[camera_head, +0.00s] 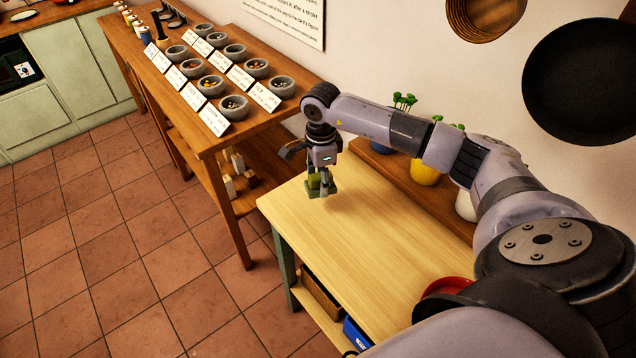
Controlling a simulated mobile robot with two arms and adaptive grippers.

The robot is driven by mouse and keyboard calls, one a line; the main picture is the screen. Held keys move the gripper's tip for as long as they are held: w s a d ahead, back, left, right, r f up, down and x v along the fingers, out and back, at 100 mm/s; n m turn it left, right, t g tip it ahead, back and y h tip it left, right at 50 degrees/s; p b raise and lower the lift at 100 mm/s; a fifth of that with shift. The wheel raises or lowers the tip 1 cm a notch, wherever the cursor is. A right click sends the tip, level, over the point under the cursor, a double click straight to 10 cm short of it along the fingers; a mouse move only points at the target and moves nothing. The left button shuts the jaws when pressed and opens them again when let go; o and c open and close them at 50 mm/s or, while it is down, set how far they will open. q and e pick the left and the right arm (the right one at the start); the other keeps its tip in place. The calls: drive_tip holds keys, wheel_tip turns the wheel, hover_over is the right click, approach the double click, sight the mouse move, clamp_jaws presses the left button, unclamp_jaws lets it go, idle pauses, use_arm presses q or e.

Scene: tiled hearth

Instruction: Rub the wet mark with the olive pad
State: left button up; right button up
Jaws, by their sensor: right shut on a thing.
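My right gripper (322,180) points down over the far left end of the light wooden table (370,240). It is shut on the olive pad (314,187), which shows as a green block between and beside the fingers. The pad is at or just above the table top; I cannot tell whether it touches. I cannot make out a wet mark on the visible wood; the gripper and pad cover part of that end. My left gripper is not in view.
Behind the table, a wooden ledge (440,200) holds potted plants, one in a yellow pot (425,172). A longer table at left bears several grey bowls (234,107) and white cards. A red-rimmed pan (447,288) sits near my arm. The table's middle is clear.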

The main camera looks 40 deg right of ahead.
drive_tip(key=shift+r+p, duration=0.35)
drive_tip(key=shift+r, duration=0.9)
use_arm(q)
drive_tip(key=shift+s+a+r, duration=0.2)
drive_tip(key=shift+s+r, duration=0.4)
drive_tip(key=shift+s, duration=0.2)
